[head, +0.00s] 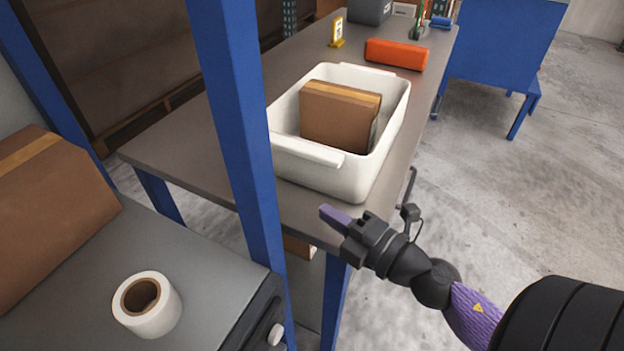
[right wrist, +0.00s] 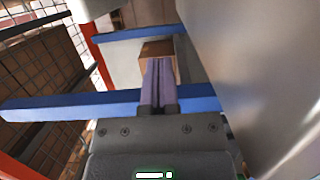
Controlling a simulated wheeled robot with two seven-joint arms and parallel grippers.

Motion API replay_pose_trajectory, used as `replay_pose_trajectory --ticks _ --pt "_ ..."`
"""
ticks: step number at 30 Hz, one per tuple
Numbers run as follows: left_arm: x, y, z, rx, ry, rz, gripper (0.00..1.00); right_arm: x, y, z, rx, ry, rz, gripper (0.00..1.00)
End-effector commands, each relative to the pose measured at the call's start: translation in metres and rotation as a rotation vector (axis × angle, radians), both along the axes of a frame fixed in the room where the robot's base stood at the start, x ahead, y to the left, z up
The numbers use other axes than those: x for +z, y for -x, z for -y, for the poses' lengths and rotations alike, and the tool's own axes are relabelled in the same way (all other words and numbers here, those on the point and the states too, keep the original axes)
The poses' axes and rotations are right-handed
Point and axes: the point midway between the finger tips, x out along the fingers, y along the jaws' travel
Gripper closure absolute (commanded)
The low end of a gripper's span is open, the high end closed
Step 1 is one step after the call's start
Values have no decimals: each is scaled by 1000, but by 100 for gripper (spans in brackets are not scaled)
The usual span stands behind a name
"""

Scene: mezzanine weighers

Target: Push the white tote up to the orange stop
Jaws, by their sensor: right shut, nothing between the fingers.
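The white tote (head: 322,177) stands upright on the grey table (head: 185,135) with a brown carton (head: 340,115) inside it. The orange stop (head: 397,54) lies on the table just behind the tote's far rim. The tote's rim hides the tabletop there, so I cannot tell how wide the gap is. My right gripper (head: 322,210) is shut and empty, in front of the tote's near wall by the table's near edge, with no clear contact. Its shut purple fingers also show in the right wrist view (right wrist: 157,84). My left gripper is not in view.
A blue post (head: 236,130) rises left of the tote. A grey bench (head: 215,295) in front holds a tape roll (head: 147,303) and a large carton (head: 50,215). A yellow sign holder (head: 337,33) stands near the stop. A blue cabinet (head: 500,45) is at right, with open floor before it.

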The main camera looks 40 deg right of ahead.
Motion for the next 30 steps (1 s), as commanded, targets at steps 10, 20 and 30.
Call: replay_pose_trajectory --ticks 10,20,30 --pt "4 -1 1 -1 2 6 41 -4 -64 0 -2 6 -2 100" --pt "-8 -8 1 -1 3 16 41 -1 -74 23 -2 -1 -2 100" --pt "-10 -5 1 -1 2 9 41 -3 -78 29 -3 3 -3 100"
